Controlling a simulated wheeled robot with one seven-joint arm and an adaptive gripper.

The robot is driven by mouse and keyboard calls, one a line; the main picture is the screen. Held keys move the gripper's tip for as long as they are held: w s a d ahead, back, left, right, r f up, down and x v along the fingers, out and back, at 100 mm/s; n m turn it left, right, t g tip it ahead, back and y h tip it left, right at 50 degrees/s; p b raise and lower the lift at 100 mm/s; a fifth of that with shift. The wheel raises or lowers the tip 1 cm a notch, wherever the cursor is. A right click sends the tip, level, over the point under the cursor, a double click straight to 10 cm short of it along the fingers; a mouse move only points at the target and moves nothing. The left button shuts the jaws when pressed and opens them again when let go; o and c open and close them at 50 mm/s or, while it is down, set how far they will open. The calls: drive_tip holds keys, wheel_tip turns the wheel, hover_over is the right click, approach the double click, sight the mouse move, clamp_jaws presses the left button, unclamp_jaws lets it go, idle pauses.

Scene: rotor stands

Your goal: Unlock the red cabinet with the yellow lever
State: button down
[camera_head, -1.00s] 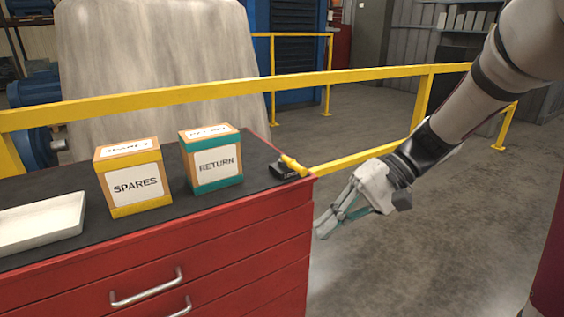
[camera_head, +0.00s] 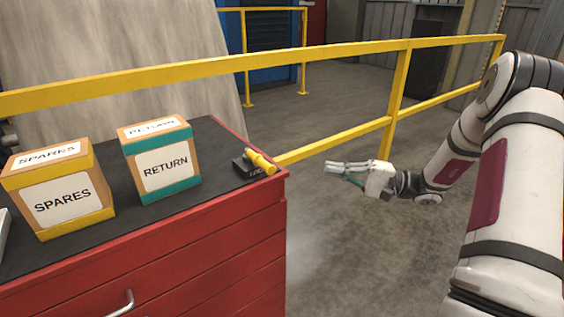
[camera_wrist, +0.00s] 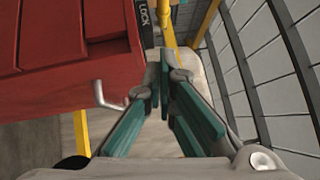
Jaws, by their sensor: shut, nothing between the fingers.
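The red cabinet (camera_head: 235,245) stands at the left of the head view and also shows at the left of the wrist view (camera_wrist: 60,40). The yellow lever (camera_head: 260,161) sits on a small black lock block (camera_head: 243,168) at the cabinet top's right corner. My gripper (camera_head: 328,168) is shut and empty, to the right of the lever and apart from it, its fingers pointing left. In the wrist view, the closed fingertips (camera_wrist: 160,60) lie beside the cabinet, with the block marked LOCK (camera_wrist: 143,15) beyond them.
A SPARES box (camera_head: 60,195) and a RETURN box (camera_head: 163,168) stand on the black cabinet top (camera_head: 110,222). A yellow railing (camera_head: 330,60) runs behind the cabinet and my gripper. A drawer handle (camera_head: 122,303) sticks out in front. Floor to the cabinet's right is clear.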

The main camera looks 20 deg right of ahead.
drive_tip(key=shift+a, duration=0.15)
drive_tip(key=p, duration=0.3)
approach(258, 162)
drive_tip(key=shift+w+a+f, duration=0.1)
drive_tip(key=shift+w+a, duration=0.4)
drive_tip(key=shift+w, duration=0.25)
drive_tip(key=shift+w+a+f, duration=0.1)
drive_tip(key=shift+w+a, duration=0.4)
drive_tip(key=shift+w, duration=0.2)
drive_tip(key=shift+w+a, duration=0.45)
drive_tip(key=shift+w, duration=0.3)
drive_tip(key=shift+s+a+m+t+h, duration=0.15)
drive_tip(key=shift+s+m+t+h, duration=0.15)
drive_tip(key=shift+t, duration=0.1)
